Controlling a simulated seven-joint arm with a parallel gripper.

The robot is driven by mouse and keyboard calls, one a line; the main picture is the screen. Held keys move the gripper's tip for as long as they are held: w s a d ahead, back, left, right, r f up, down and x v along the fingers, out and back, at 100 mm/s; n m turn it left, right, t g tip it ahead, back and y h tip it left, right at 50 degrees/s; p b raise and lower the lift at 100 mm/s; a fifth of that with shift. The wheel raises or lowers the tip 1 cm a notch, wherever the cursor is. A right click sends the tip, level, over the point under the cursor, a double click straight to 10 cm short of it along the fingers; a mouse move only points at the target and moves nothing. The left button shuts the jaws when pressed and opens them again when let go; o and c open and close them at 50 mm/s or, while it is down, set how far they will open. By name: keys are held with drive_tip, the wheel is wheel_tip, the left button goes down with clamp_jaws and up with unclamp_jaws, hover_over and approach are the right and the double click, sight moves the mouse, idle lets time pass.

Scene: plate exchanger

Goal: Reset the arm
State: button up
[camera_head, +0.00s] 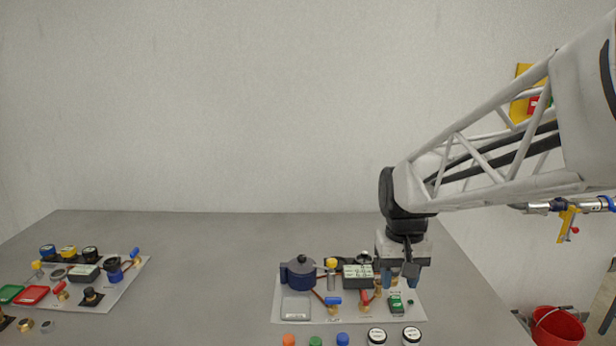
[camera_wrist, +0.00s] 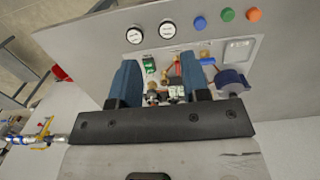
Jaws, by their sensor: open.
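My gripper (camera_head: 392,278) hangs pointing down over the right end of the white component board (camera_head: 325,312) in the head view. Its two blue-grey fingers stand apart in the wrist view (camera_wrist: 161,82), with nothing held between them. Brass fittings and a small pale green part show in the gap, beyond the fingers. The board carries a dark blue round pot (camera_head: 299,274), a grey box with a green-white label (camera_head: 358,276), a red-handled valve (camera_head: 364,299), a blue-handled valve (camera_head: 333,301) and a green block (camera_head: 396,304). The gripper hides part of the board's right rear.
Orange (camera_head: 289,340), green (camera_head: 315,341) and blue (camera_head: 342,339) buttons and two white-faced gauges (camera_head: 377,336) line the table's front. A second board (camera_head: 125,288) with several parts lies at the left. The grey table (camera_head: 215,265) between is clear. A red bucket (camera_head: 558,326) stands right of the table.

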drive_tip(key=s+t, duration=0.3)
drive_tip(key=s, duration=1.6)
drive_tip(key=shift+s+d, duration=0.15)
drive_tip(key=shift+d, duration=0.2)
idle(5.2)
